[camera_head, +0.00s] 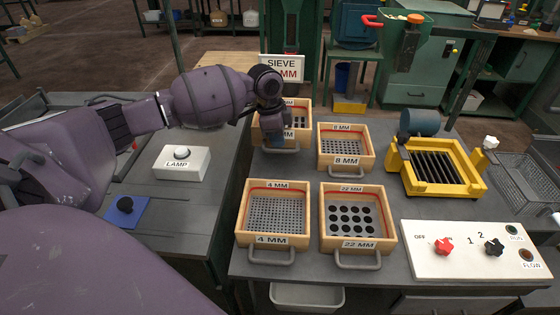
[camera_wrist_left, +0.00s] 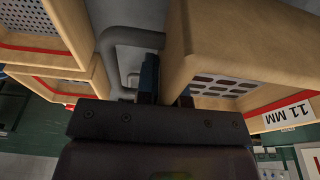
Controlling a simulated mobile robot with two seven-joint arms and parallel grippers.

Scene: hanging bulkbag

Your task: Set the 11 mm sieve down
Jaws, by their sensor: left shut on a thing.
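The 11 mm sieve (camera_head: 307,120) is a wooden square frame with a perforated plate at the back left of the sieve group. My left gripper (camera_head: 279,143) covers much of its front and part of its label. In the left wrist view the sieve (camera_wrist_left: 225,35) shows its 11 MM label, and my left gripper (camera_wrist_left: 168,90) has its blue fingers on either side of the front wall, by the grey handle (camera_wrist_left: 110,45). The gripper is shut on this wall. The sieve looks level and low over the bench; I cannot tell whether it touches. My right gripper is out of view.
The 8 mm sieve (camera_head: 366,147) stands close on the right. The 4 mm sieve (camera_head: 245,212) and 22 mm sieve (camera_head: 391,222) stand in front. A yellow frame (camera_head: 471,188), control panel (camera_head: 415,265) and lamp box (camera_head: 182,170) are farther off. A SIEVE sign (camera_head: 282,66) stands behind.

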